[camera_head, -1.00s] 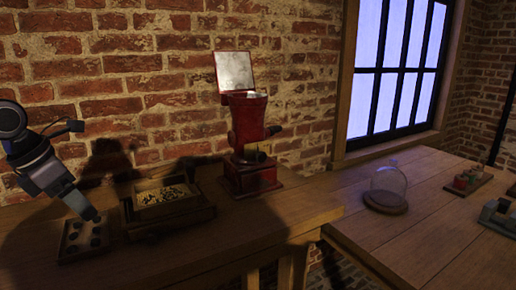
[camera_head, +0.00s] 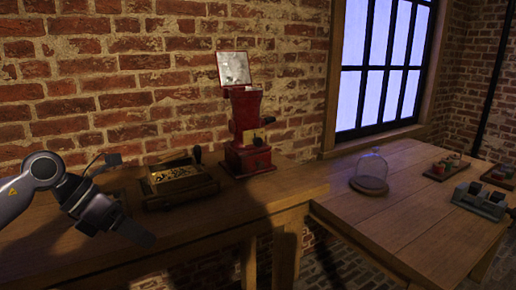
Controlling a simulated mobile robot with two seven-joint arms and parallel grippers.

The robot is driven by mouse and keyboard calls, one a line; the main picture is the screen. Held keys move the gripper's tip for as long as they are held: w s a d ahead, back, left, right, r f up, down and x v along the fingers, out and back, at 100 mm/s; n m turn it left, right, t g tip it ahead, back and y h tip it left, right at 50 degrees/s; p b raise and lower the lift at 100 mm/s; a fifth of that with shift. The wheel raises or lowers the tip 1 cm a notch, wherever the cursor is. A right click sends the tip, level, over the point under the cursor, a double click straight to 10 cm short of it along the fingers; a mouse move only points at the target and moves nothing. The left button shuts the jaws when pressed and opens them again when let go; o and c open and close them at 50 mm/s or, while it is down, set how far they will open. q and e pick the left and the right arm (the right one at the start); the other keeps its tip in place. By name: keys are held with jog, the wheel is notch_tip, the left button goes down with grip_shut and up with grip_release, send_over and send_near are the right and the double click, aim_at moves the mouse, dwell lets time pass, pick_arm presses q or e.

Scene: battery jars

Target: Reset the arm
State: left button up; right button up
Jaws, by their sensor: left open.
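My left arm comes in from the left edge, and its gripper (camera_head: 138,232) points down and to the right over the front of the wooden bench. The gripper is open, and I see nothing between its fingers. The holed block seen earlier at the left end of the bench does not show now. My right gripper is not in view.
A wooden tray box (camera_head: 180,184) with small bits stands right of my gripper. A red grinder (camera_head: 246,130) with a raised lid stands behind it. A glass dome (camera_head: 371,172), a jar tray (camera_head: 447,168) and a grey holder (camera_head: 480,199) stand on the right table (camera_head: 400,215).

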pick_arm(q)
jog(key=s+d+f+n+t+h+p, duration=0.1)
jog(key=s+d+n+h, duration=0.3)
jog(key=d, duration=0.4)
jog(key=s+d+f+n+t+h, duration=0.1)
jog(key=d+f+n+t+h, duration=0.1)
jog(key=d+n+h, duration=0.35)
jog(key=s+a+f+n+t+y+p, duration=0.1)
jog(key=s+a+f+n+t+y, duration=0.15)
jog(key=f+n+t+y, duration=0.65)
jog(key=s+a+f+n+t+y, duration=0.25)
jog(key=f+n, duration=0.25)
jog(key=n, duration=1)
jog(key=s+a+f+n+g+y, duration=0.3)
jog(key=s+f+n+g, duration=0.3)
jog(key=s+f, duration=0.7)
jog(key=shift+a+n+g+y+p, duration=0.35)
jog(key=shift+a+n, duration=0.35)
jog(key=shift+n, duration=0.35)
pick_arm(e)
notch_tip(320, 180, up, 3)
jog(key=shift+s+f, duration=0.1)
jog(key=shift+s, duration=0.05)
pick_arm(q)
jog(key=shift+c, duration=0.3)
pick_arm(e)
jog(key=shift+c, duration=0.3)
